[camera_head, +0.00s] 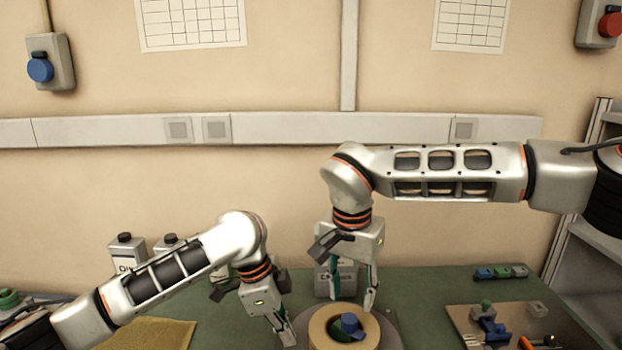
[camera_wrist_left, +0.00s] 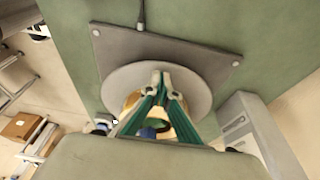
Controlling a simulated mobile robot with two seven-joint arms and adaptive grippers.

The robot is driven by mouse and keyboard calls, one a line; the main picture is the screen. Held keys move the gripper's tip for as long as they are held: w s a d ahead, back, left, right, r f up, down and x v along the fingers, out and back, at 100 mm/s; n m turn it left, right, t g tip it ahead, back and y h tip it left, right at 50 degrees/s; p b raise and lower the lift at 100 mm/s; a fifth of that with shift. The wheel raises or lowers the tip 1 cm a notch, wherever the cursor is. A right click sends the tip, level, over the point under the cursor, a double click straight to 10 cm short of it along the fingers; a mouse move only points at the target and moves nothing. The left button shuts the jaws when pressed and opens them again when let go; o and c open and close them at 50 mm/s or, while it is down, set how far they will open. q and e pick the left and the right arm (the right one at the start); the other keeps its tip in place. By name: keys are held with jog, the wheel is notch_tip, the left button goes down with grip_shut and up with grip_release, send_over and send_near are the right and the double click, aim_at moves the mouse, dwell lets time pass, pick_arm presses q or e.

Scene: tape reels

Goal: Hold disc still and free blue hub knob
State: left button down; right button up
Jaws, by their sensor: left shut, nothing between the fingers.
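The blue hub knob (camera_head: 350,323) sits at the centre of a tan reel (camera_head: 371,338) on a grey disc (camera_head: 388,330) at the bottom of the head view. The knob (camera_wrist_left: 147,132) shows partly between my fingers in the left wrist view, where the disc (camera_wrist_left: 120,83) lies on a grey plate (camera_wrist_left: 107,41). My left gripper (camera_head: 287,336) is shut and empty beside the reel's left side; I cannot tell whether its tips touch the disc. The left gripper (camera_wrist_left: 164,82) hides part of the reel. My right gripper (camera_head: 352,300) is open, pointing down just above and behind the knob.
A tan board (camera_head: 462,318) with tools and small blocks lies at the right of the green table. A yellow cloth (camera_head: 165,334) lies at the left. Bottles (camera_head: 125,250) stand behind the left arm, and a grey container (camera_head: 322,282) stands behind the right gripper.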

aim_at(350, 319)
pick_arm(q)
jog(key=shift+f, duration=0.8)
dwell(0.7)
pick_arm(e)
jog(key=shift+f, duration=0.1)
pick_arm(q)
jog(key=shift+f, duration=0.1)
pick_arm(e)
jog(key=shift+f+g+y, duration=0.3)
jog(key=shift+f+g, duration=0.15)
jog(key=shift+g, duration=0.15)
pick_arm(q)
jog(key=shift+s+a, duration=0.1)
pick_arm(e)
jog(key=shift+f, duration=2.15)
pick_arm(q)
jog(key=shift+f, duration=0.1)
pick_arm(e)
jog(key=m, duration=2.4)
